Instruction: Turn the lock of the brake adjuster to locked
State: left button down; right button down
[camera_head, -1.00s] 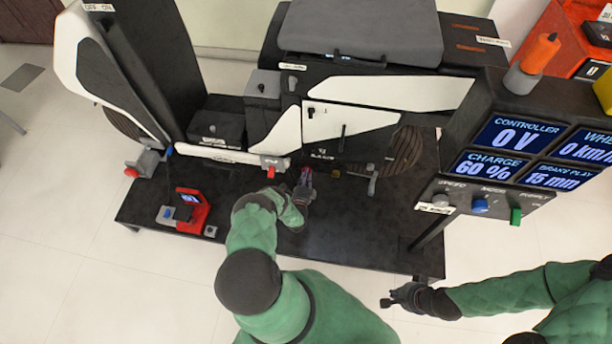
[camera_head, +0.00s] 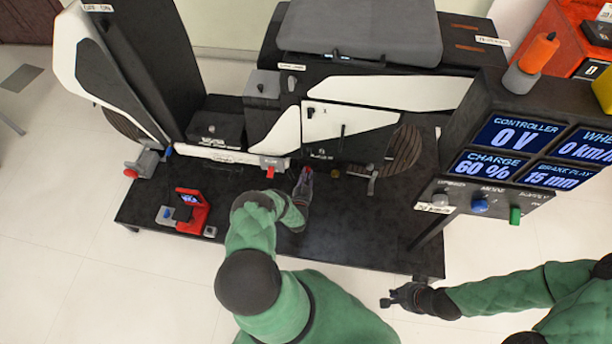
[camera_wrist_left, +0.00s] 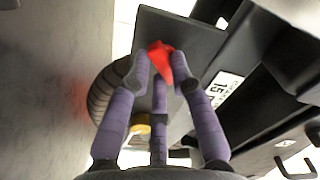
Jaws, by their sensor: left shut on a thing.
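My left gripper (camera_head: 304,176) is at the front edge of the chassis, below the white side panel. In the left wrist view its purple fingers (camera_wrist_left: 158,75) are closed around a small red piece (camera_wrist_left: 160,52), which looks like the brake adjuster's lock. The fingers cover part of it, and I cannot read its locked or unlocked position. The display (camera_head: 545,172) shows brake play at 15 mm. My right gripper (camera_head: 398,299) is away from the rig, over the floor at the lower right; its fingers are too small to judge.
A red tab (camera_head: 270,172) sits left of my left gripper. A red gauge-like device (camera_head: 193,217) stands on the dark bench (camera_head: 345,235). The bench's front right is clear.

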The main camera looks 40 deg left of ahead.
pick_arm(q)
jog(key=shift+d+r+n, duration=0.1)
jog(key=shift+n, duration=4.5)
jog(key=c, duration=1.1)
grip_release()
jog(key=v, duration=1.2)
